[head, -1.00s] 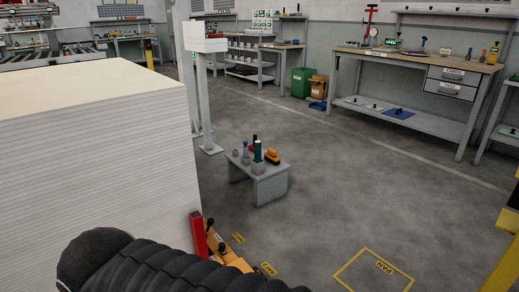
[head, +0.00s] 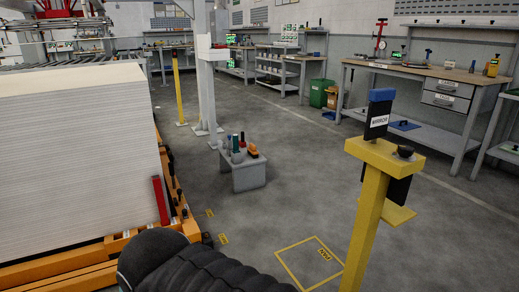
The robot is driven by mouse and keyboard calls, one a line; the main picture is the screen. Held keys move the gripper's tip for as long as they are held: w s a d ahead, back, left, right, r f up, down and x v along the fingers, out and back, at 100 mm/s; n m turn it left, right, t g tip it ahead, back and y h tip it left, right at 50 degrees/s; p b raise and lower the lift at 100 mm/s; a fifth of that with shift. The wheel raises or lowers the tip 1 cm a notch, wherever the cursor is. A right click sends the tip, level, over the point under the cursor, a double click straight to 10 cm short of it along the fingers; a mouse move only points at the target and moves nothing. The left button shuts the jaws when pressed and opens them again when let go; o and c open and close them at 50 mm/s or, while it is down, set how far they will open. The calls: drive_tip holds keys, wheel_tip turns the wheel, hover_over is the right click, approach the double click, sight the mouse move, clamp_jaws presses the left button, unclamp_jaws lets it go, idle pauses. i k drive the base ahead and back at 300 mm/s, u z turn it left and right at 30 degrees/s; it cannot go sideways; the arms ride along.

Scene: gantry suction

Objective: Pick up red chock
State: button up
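The red chock (head: 160,201) stands upright at the right side of the white stack (head: 70,165), beside the orange frame under it. It is a narrow red bar, seen just beyond my dark ribbed arm at the bottom of the view. My gripper is outside the view, so its fingers and their state are hidden.
A yellow post (head: 368,225) with a mirror stands close on the right. A small grey table (head: 248,180) with several tools stands ahead. A yellow floor square (head: 290,268) is marked near the post. The floor between is open.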

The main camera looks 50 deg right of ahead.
sight(242, 144)
drive_tip(key=k, duration=0.6)
drive_tip(key=z, duration=3.4)
drive_tip(key=i, duration=3.3)
drive_tip(key=u, duration=2.8)
drive_tip(key=i, duration=2.45)
drive_tip(key=z, duration=0.05)
